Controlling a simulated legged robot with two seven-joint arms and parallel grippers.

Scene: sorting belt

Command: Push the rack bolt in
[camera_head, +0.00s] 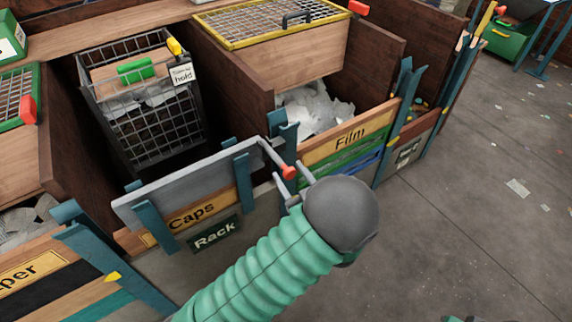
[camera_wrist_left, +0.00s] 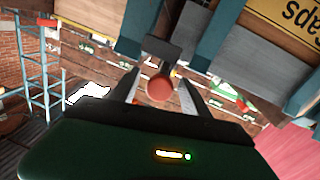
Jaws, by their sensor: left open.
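The rack bolt shows as a red knob (camera_head: 289,172) on a thin grey rod, by the right end of the grey board above the "Caps" and "Rack" signs (camera_head: 215,233). My left gripper (camera_head: 288,176) is open, with its fingers on either side of the knob. In the left wrist view the red knob (camera_wrist_left: 160,88) sits between the two open fingers (camera_wrist_left: 158,92). I cannot tell whether either finger touches it. How far the bolt sits in its holder is not clear.
A wire basket (camera_head: 155,100) with a "hold" tag stands in the bay behind the board. Blue posts (camera_head: 400,115) and the "Film" bay front (camera_head: 350,140) are close on the right. Open grey floor (camera_head: 470,220) lies beyond my left arm.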

